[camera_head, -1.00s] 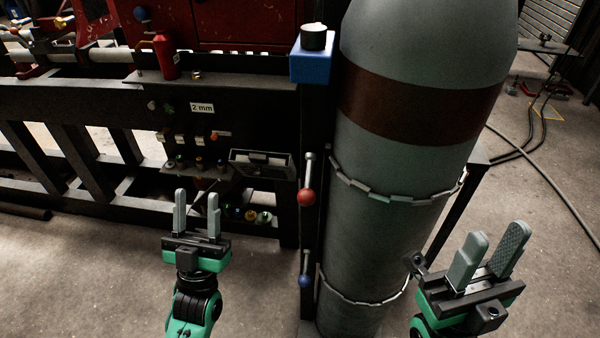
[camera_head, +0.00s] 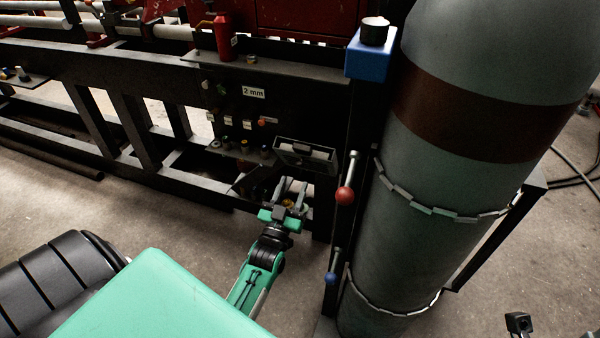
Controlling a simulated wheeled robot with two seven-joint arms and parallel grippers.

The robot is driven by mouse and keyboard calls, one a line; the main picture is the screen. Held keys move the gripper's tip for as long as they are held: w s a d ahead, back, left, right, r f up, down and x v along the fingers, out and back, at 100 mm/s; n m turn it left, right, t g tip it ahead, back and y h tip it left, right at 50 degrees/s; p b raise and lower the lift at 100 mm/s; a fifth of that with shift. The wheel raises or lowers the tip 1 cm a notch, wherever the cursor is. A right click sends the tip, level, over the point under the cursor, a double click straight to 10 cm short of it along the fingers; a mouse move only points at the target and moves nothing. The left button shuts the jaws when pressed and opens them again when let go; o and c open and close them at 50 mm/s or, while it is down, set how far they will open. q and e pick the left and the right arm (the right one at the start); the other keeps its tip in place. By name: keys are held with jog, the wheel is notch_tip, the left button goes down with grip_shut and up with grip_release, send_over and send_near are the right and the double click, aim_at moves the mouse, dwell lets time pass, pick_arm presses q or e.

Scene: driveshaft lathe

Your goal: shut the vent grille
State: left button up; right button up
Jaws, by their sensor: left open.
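A dark, grey-rimmed rectangular frame (camera_head: 306,152) juts out from the black front panel of the machine bench, just left of the gas cylinder. It looks like the vent grille, standing tilted out from the panel. My left gripper (camera_head: 290,189) is open, just below and slightly left of this frame, with its fingers pointing up toward the panel. I see nothing between the fingers, and I cannot tell whether they touch the frame. Only a small black part of what seems to be my right gripper shows at the bottom right edge; its fingers are hidden.
The grey gas cylinder (camera_head: 450,220) stands chained at right. Red-knobbed (camera_head: 345,195) and blue-knobbed (camera_head: 331,278) levers stand between it and the panel. Small knobs and a "2 mm" label (camera_head: 253,92) are on the panel. A red bottle (camera_head: 223,36) stands above.

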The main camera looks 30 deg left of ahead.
aim_at(307, 162)
pick_arm(q)
jog(key=shift+b+x, duration=0.45)
jog(key=shift+x, duration=2.35)
jog(key=shift+r, duration=0.1)
jog(key=shift+c, duration=0.2)
grip_shut()
